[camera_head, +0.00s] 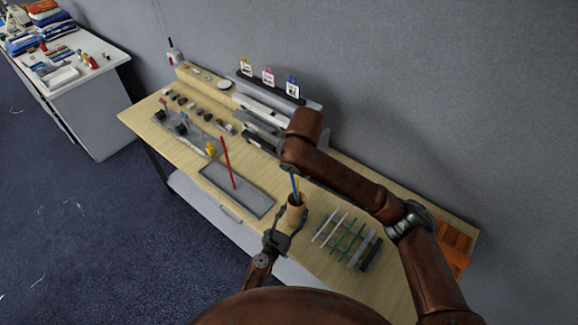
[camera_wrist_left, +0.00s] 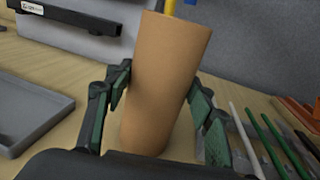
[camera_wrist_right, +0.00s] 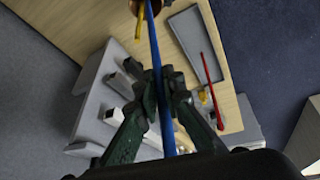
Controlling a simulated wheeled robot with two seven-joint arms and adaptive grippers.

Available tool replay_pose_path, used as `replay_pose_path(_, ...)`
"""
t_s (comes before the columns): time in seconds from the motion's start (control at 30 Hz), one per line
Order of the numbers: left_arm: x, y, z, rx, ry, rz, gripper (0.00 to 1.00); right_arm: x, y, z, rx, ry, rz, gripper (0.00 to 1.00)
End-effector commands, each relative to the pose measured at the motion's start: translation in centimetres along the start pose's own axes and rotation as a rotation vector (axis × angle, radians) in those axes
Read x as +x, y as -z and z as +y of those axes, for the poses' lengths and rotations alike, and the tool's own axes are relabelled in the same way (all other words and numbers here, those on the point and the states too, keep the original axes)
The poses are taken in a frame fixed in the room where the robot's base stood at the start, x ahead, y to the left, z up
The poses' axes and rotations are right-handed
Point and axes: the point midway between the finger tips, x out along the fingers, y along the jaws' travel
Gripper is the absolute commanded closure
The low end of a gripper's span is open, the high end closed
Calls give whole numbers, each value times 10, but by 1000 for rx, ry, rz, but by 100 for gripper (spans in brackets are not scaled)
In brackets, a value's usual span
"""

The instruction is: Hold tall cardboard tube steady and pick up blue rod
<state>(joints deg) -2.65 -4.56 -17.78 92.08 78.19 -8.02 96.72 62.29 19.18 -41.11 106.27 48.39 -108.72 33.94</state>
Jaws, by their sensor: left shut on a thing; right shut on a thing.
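The tall cardboard tube (camera_head: 296,214) stands on the table, tan and slightly flared in the left wrist view (camera_wrist_left: 165,80). My left gripper (camera_wrist_left: 160,100) is shut around its sides. A blue rod (camera_head: 294,184) rises from the tube's mouth beside a yellow rod (camera_head: 298,184). In the right wrist view my right gripper (camera_wrist_right: 166,84) is shut on the blue rod (camera_wrist_right: 153,38), whose far end reaches the tube mouth. The yellow rod (camera_wrist_right: 139,25) is outside those fingers. The rods' lower ends are hidden.
A grey tray (camera_head: 252,203) with a red rod (camera_head: 228,165) lies left of the tube. White and green rods (camera_head: 340,235) lie on a rack at right. An orange tray (camera_head: 456,238) is at the far right end.

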Motion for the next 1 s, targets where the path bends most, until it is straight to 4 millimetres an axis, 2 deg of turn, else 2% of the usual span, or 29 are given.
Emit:
replay_pose_path(0.07,0,0,0,0,0,0,74,0,0,0,0,0,0,100)
replay_pose_path(0.1,0,0,0,0,0,0,49,0,0,0,0,0,0,100)
replay_pose_path(0.37,0,0,0,0,0,0,31,0,0,0,0,0,0,100)
replay_pose_path(0.73,-5,0,0,0,0,1,30,0,0,0,0,0,0,100)
replay_pose_path(0.87,-23,1,1,0,-1,2,30,0,0,0,0,0,0,100)
replay_pose_path(1.0,-52,2,0,0,0,3,30,0,0,0,0,0,1,100)
